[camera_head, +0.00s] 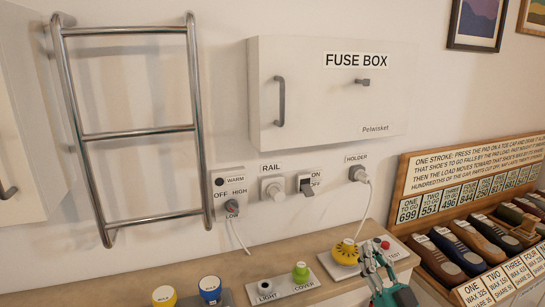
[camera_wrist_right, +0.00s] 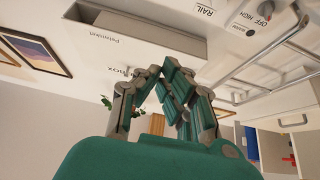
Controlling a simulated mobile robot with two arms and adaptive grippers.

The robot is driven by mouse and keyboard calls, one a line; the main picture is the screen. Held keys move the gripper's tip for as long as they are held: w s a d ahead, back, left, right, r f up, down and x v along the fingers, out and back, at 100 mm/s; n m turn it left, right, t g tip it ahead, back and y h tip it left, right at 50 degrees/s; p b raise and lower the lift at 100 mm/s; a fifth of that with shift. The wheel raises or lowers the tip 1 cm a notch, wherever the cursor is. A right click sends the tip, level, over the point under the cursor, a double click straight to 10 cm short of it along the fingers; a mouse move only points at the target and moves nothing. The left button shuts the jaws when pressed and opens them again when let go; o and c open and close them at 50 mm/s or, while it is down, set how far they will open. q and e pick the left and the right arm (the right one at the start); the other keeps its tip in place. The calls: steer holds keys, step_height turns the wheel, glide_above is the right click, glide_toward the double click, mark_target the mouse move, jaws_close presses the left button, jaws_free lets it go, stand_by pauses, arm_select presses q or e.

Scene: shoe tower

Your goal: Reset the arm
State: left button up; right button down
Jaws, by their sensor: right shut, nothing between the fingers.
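My right gripper (camera_head: 371,255) is at the bottom right of the head view, over the wooden counter (camera_head: 190,275). It is green and grey, shut and empty. It overlaps the space between a yellow knob (camera_head: 346,251) and a small red button (camera_head: 385,245); whether it touches either cannot be told. In the right wrist view its fingers (camera_wrist_right: 163,75) come together, with nothing held. My left gripper is not in view.
The white fuse box (camera_head: 330,130) is closed on the wall. A metal rail frame (camera_head: 138,132) hangs left. Dials and a plug (camera_head: 357,173) with a cable sit below the box. Shoes (camera_head: 435,255) fill a rack at right. A green knob (camera_head: 301,272) stands on the counter.

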steer(key=s+a+f+g+h, duration=0.1)
steer(key=s+f+g+h, duration=0.15)
steer(key=f, duration=0.35)
steer(key=s+a+f+m+g+h, duration=0.1)
steer(key=s+f+g, duration=0.25)
steer(key=f, duration=0.25)
steer(key=s+a+f+g+h, duration=0.1)
steer(key=s+a+f+g, duration=0.15)
steer(key=f, duration=0.35)
steer(key=s+d+f+g+h, duration=0.1)
steer(key=s+f+g, duration=0.25)
steer(key=s, duration=0.45)
steer(key=s+d+f+m+g+h, duration=0.1)
steer(key=s+d+f+g, duration=0.2)
steer(key=s, duration=0.5)
steer(key=s+f+g+h, duration=0.25)
steer(key=s+g, duration=0.25)
steer(key=s, duration=0.3)
step_height(320, 180, down, 27)
steer(key=s, duration=0.2)
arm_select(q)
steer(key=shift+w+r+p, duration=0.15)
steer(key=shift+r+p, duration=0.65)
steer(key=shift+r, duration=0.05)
arm_select(e)
steer(key=s+d+f+g, duration=0.2)
steer(key=s+d+f, duration=0.1)
steer(key=s+f, duration=1.1)
steer(key=shift+s+y, duration=0.3)
steer(key=shift+s, duration=0.45)
